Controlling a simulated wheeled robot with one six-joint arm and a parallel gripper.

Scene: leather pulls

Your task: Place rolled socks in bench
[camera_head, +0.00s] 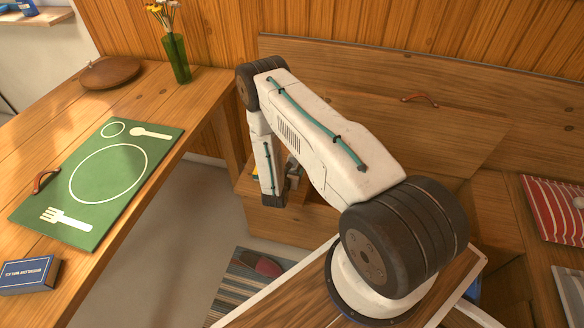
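The wooden bench (262,212) stands against the panelled wall, behind my arm. A wooden panel (450,130) with a brown leather pull (420,99) near its upper edge leans back above the bench, looking like its raised lid. My arm reaches over the bench and hides much of its opening. My gripper (291,178) is low at the bench's left part, mostly hidden behind my own arm links; its fingers and anything between them cannot be made out. A small yellow and blue patch (256,173) shows just left of it, too small to identify. I cannot identify any rolled socks.
A wooden table (190,95) at left holds a green placemat panel (112,175), blue box (28,274), round wooden board (110,72) and green vase (177,60). A reddish slipper-like item (258,263) lies on the striped rug (236,290). A red striped cushion (553,208) is at right.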

